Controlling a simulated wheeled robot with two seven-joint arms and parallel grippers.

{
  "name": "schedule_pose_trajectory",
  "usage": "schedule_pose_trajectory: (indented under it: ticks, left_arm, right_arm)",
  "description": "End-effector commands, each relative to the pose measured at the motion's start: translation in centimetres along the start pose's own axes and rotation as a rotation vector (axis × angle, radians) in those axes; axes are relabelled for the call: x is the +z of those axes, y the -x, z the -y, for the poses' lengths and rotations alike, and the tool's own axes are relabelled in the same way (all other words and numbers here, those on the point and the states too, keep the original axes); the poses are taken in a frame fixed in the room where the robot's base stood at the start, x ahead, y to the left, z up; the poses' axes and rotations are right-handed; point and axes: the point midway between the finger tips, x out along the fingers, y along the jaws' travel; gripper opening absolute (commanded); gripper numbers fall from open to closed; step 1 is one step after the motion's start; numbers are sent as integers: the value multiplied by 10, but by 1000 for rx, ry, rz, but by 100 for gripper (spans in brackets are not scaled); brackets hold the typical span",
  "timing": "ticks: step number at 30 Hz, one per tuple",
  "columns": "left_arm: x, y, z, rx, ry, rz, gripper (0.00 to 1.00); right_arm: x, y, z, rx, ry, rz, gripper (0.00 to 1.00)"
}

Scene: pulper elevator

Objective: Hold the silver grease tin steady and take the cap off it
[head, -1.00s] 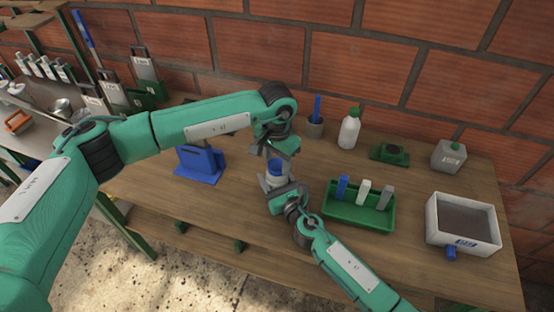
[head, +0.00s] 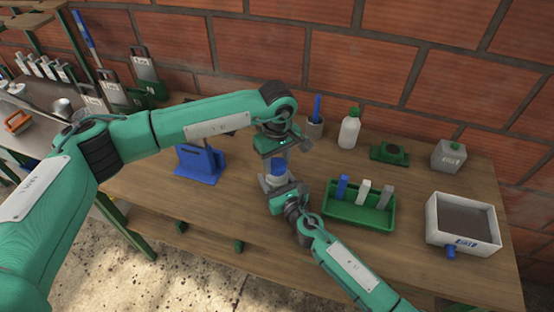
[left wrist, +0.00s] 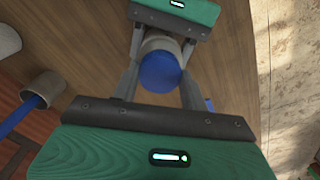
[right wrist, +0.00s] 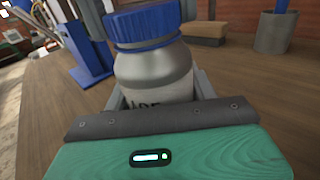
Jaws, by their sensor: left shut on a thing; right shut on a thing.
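The silver grease tin (right wrist: 155,78) stands upright, with its blue ribbed cap (right wrist: 142,28) on top in the right wrist view. In the head view the tin (head: 268,183) and cap (head: 278,167) are at the middle of the bench, partly hidden by my grippers. My right gripper (head: 276,186) is shut on the tin's body from the near side. My left gripper (left wrist: 158,78) is above, its fingers shut on either side of the cap (left wrist: 160,72). The cap looks seated on the tin; I cannot see whether its thread has loosened.
A green tray (head: 350,220) with upright blocks is just right of my right gripper. A blue stand (head: 200,170) is to the left. A grey cup (head: 314,129), white bottle (head: 349,130) and white-rimmed box (head: 440,224) stand behind and right. Bare wood lies between.

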Motion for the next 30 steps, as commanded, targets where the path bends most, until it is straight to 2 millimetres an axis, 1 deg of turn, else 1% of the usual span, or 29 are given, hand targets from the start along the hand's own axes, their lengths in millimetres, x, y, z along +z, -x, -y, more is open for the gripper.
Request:
schedule_pose_trajectory:
  ticks: [3, 30]
  left_arm:
    - [0, 0, 0, 1, 186, 0, 17]
    - [-1, 2, -1, 2, 1654, 2, 17]
  right_arm:
    - [1, 0, 0, 1, 0, 1, 0]
    - [1, 0, -1, 2, 1, 1, 0]
